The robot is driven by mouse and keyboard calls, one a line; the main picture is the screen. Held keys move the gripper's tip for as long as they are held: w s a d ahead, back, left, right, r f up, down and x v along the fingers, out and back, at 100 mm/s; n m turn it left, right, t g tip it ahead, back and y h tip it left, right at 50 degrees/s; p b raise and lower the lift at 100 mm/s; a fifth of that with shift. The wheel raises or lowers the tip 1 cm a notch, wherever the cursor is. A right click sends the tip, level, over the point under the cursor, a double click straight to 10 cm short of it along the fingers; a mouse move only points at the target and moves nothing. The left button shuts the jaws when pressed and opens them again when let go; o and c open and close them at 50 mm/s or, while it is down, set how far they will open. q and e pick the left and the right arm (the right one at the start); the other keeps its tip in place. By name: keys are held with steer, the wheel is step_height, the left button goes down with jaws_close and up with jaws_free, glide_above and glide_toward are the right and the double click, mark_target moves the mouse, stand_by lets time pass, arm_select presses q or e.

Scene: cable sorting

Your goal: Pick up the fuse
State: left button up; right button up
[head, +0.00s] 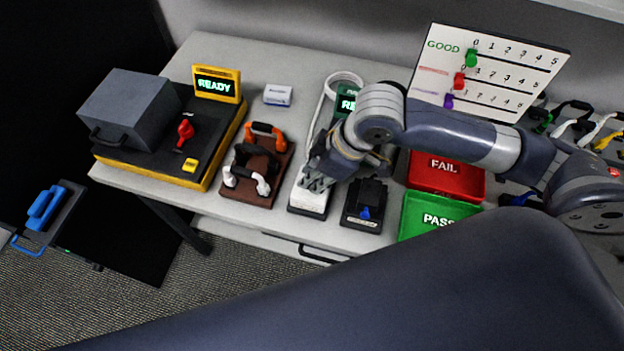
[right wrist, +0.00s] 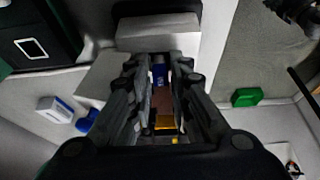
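I cannot pick out the fuse with certainty in either view. My right gripper (head: 318,181) is above the white block (head: 308,201) near the table's front edge and hides part of it. In the right wrist view the two fingers of my right gripper (right wrist: 163,80) stand apart. A blue piece (right wrist: 158,75), a brownish piece (right wrist: 162,101) and a gold piece (right wrist: 165,122) show in the gap between them. I cannot tell whether these touch the fingers. My left gripper is not in view.
A yellow-edged tester (head: 205,183) is at left. A brown rack (head: 262,193) holds cables left of the gripper. A black device (head: 362,216) stands close right of it, then the red FAIL bin (head: 447,185) and green PASS bin (head: 412,228). A small white box (head: 278,96) lies behind.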

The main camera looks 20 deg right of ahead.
steer(key=c, duration=0.4)
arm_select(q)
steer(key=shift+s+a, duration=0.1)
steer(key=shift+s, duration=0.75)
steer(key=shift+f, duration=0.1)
arm_select(e)
steer(key=shift+r, duration=0.1)
